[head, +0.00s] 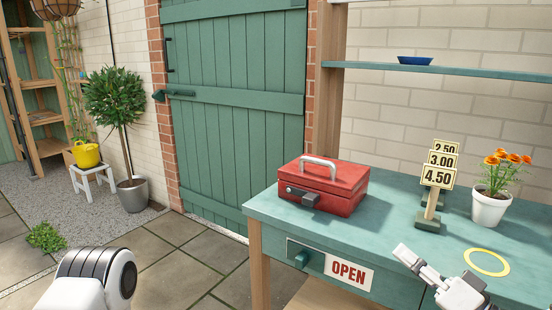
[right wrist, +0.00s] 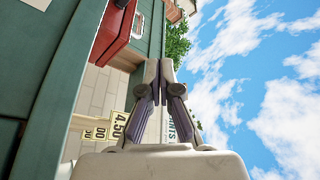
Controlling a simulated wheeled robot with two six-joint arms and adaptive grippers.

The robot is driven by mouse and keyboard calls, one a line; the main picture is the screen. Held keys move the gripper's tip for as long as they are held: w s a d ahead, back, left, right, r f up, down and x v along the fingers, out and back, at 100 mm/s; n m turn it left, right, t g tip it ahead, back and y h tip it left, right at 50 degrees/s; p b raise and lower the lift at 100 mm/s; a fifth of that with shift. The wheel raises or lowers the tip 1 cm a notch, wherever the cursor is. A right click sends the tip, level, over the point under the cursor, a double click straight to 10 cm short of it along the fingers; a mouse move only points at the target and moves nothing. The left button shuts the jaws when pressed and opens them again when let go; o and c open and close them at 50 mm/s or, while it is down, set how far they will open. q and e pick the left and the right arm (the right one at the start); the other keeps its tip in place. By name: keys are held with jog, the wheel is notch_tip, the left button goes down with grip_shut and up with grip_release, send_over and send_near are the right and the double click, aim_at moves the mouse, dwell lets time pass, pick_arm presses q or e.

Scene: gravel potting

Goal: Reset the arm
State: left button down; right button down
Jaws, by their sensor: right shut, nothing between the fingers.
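My right gripper (head: 404,254) is at the lower right of the head view, in front of the green potting bench (head: 290,208). In the right wrist view its fingers (right wrist: 160,70) are together, with nothing between them. A white and black part of my left arm shows at the lower left of the head view; its gripper is out of the picture. The red cash box (head: 345,190) with a pale handle stands on the bench, left of my right gripper and apart from it. It also shows at the upper left of the right wrist view (right wrist: 95,38).
Price signs (head: 438,180) and a white pot of orange flowers (head: 490,208) stand on the bench. A yellow ring (head: 486,262) lies near my right gripper. A blue bowl (head: 415,60) is on the shelf. An OPEN sign (head: 349,272) is on the bench front.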

jog(key=s+a+f+g+h, duration=0.1)
jog(key=s+f+g+h, duration=0.2)
jog(key=f, duration=0.9)
jog(key=s+a+f+g+h, duration=0.2)
jog(key=s+f+g, duration=0.25)
jog(key=f, duration=0.75)
jog(key=s+a+f+g+h, duration=0.1)
jog(key=s+f+g+h, duration=0.3)
jog(key=f, duration=0.8)
jog(key=s+d+f+n+g+h, duration=0.1)
jog(key=s+d+f+g+h, duration=0.2)
jog(key=s, duration=0.4)
jog(key=s+d+f+g+h, duration=0.1)
jog(key=s+d+f+g, duration=0.15)
jog(key=s+f, duration=0.35)
notch_tip(320, 180, up, 19)
jog(key=s+p, duration=0.1)
jog(key=p, duration=1.6)
jog(key=shift+d+f+n, duration=0.2)
jog(key=shift+d+n, duration=0.1)
jog(key=shift+d, duration=0.05)
